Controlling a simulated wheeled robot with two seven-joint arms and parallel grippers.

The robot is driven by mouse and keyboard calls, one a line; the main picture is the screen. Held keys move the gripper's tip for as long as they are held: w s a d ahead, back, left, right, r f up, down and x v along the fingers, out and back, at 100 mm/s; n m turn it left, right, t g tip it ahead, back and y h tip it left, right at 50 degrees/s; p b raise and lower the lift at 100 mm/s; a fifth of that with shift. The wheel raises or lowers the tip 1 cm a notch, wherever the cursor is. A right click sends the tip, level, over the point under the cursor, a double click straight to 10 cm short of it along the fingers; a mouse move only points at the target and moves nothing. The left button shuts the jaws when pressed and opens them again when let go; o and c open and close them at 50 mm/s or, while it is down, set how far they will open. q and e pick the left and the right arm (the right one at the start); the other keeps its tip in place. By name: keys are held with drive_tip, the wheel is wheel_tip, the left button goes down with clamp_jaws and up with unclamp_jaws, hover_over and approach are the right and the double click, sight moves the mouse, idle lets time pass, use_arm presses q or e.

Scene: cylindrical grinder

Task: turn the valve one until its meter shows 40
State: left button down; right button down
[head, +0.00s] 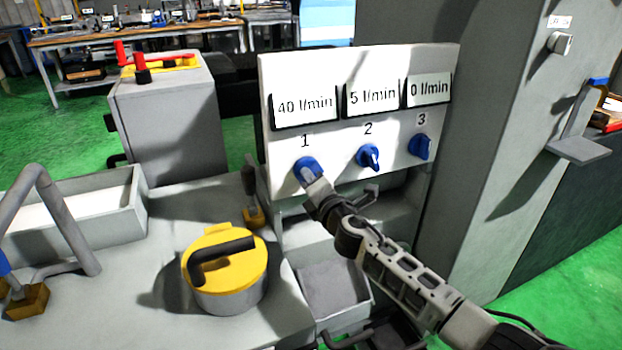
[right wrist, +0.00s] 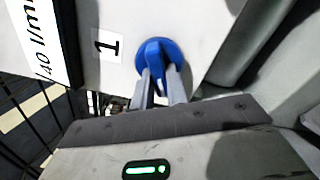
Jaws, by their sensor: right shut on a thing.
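The white valve panel (head: 350,130) stands upright with three blue valves under three meters. Valve one (head: 306,168) is at the left, and its meter (head: 305,105) reads 40 l/min. Valve two (head: 368,156) is under a meter (head: 372,97) reading 5 l/min, and valve three (head: 420,147) is under one (head: 428,90) reading 0 l/min. My right gripper (head: 314,178) is at valve one, its fingers shut on the knob. In the right wrist view the two fingers grip the ridge of valve one (right wrist: 160,62). My left gripper is not in view.
A yellow-lidded round pot (head: 225,270) stands on the grey machine bed in front of the panel. A grey box (head: 168,120) with red-handled items on top is left of the panel. A tall grey cabinet wall (head: 480,170) rises on the right.

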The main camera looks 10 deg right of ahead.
drive_tip(key=shift+f+n, duration=0.1)
drive_tip(key=shift+n, duration=0.4)
drive_tip(key=c, duration=1.4)
unclamp_jaws()
drive_tip(key=shift+s, duration=0.1)
drive_tip(key=s+d+p, duration=0.1)
drive_tip(key=s+d, duration=0.2)
drive_tip(key=s, duration=1.2)
drive_tip(key=shift+s, duration=0.25)
